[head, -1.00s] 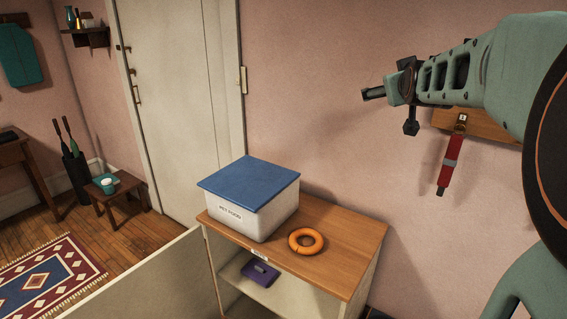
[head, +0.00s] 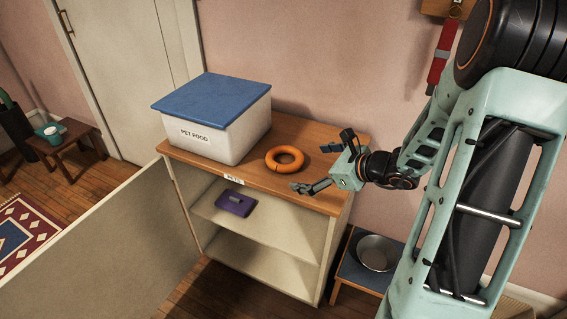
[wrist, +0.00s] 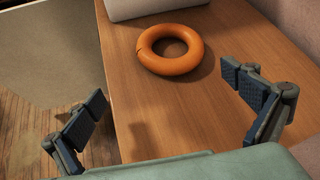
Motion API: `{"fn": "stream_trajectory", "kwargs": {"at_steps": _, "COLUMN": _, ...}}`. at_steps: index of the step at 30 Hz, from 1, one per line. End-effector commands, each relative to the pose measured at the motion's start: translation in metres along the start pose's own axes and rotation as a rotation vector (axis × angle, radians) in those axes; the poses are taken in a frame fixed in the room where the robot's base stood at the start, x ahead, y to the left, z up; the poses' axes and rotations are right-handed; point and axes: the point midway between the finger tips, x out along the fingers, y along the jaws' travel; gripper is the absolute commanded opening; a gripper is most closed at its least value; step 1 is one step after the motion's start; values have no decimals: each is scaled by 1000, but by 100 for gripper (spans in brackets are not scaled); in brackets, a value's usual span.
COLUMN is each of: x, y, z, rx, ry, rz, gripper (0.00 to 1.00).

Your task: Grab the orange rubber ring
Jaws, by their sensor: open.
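The orange rubber ring (head: 285,151) lies flat on the wooden top of a small cabinet (head: 315,193), just right of the pet food box. In the wrist view the ring (wrist: 170,69) lies ahead of my gripper (wrist: 168,108), between the lines of the two fingers. My gripper (head: 320,164) is open and empty, to the right of the ring in the head view and apart from it. Its two fingers are spread wide. Nothing hides the ring.
A white box with a blue lid (head: 213,100), labelled PET FOOD, stands beside the ring. A purple item (head: 235,203) lies on the shelf below. The cabinet door (head: 118,252) stands open at the left. A metal bowl (head: 377,252) sits on a low stand at right.

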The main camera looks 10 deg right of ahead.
Motion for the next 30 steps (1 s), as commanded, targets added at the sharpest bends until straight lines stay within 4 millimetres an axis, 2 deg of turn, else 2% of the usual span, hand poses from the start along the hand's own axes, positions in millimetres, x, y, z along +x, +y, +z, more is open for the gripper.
{"fn": "stream_trajectory", "kwargs": {"at_steps": 1, "x": 3, "y": -2, "z": -5, "rx": 93, "ry": -43, "rz": -26, "gripper": 100}}
{"fn": "stream_trajectory", "kwargs": {"at_steps": 3, "x": 3, "y": -6, "z": -3, "rx": 185, "ry": -92, "rz": -55, "gripper": 100}}
{"fn": "stream_trajectory", "kwargs": {"at_steps": 7, "x": 5, "y": -12, "z": 0, "rx": 268, "ry": -138, "rz": -81, "gripper": 100}}
{"fn": "stream_trajectory", "kwargs": {"at_steps": 15, "x": 44, "y": -15, "z": 6, "rx": 277, "ry": -143, "rz": -82, "gripper": 100}}
{"fn": "stream_trajectory", "kwargs": {"at_steps": 23, "x": 62, "y": -17, "z": 9, "rx": 274, "ry": -141, "rz": -84, "gripper": 100}}
{"fn": "stream_trajectory", "kwargs": {"at_steps": 30, "x": 94, "y": -17, "z": 16, "rx": 274, "ry": -143, "rz": -83, "gripper": 100}}
